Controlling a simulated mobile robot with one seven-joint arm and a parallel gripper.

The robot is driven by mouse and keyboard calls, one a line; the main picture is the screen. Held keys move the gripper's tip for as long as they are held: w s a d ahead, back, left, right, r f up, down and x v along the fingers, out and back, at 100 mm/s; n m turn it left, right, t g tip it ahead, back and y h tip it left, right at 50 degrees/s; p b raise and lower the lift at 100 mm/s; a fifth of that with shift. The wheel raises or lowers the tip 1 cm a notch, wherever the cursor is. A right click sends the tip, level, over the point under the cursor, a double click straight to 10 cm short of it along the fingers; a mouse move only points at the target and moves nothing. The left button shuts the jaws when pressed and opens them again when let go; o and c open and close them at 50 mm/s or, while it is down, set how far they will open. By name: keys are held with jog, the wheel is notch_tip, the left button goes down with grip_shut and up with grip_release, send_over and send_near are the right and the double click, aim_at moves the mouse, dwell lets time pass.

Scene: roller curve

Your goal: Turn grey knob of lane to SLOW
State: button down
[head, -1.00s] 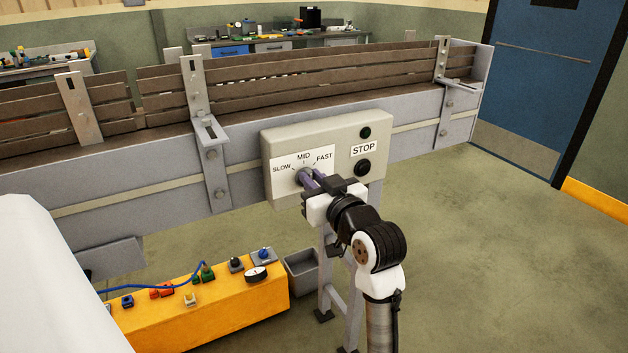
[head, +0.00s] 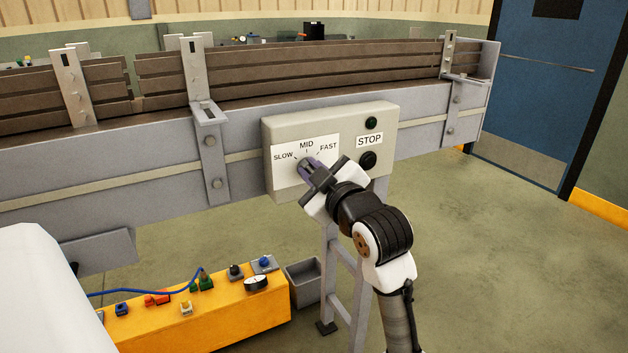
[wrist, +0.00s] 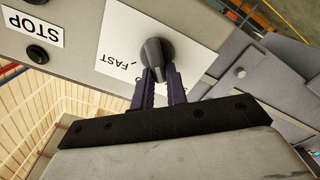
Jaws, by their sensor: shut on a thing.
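The grey knob (wrist: 155,54) sits on the white dial plate (wrist: 117,45) and fills the middle of the wrist view. My gripper (wrist: 161,76) has its two purple fingers shut on the knob, one finger on each side. In the head view my gripper (head: 307,166) covers most of the knob. The control box (head: 384,123) carries the dial plate with the labels SLOW at left, MID at top and FAST at right. I cannot tell for sure which label the knob points at.
The conveyor (head: 240,147) runs behind the box. A yellow console (head: 215,318) and a grey bin (head: 304,284) stand below. The right floor is clear.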

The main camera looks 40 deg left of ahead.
jog(key=shift+f+n+b, duration=0.15)
jog(key=shift+n+b, duration=0.2)
jog(key=shift+n, duration=0.25)
jog(key=c, duration=1.4)
grip_release()
jog(key=b+v, duration=0.2)
jog(key=v, duration=1.1)
jog(key=shift+s+d, duration=0.25)
jog(key=shift+d, duration=0.1)
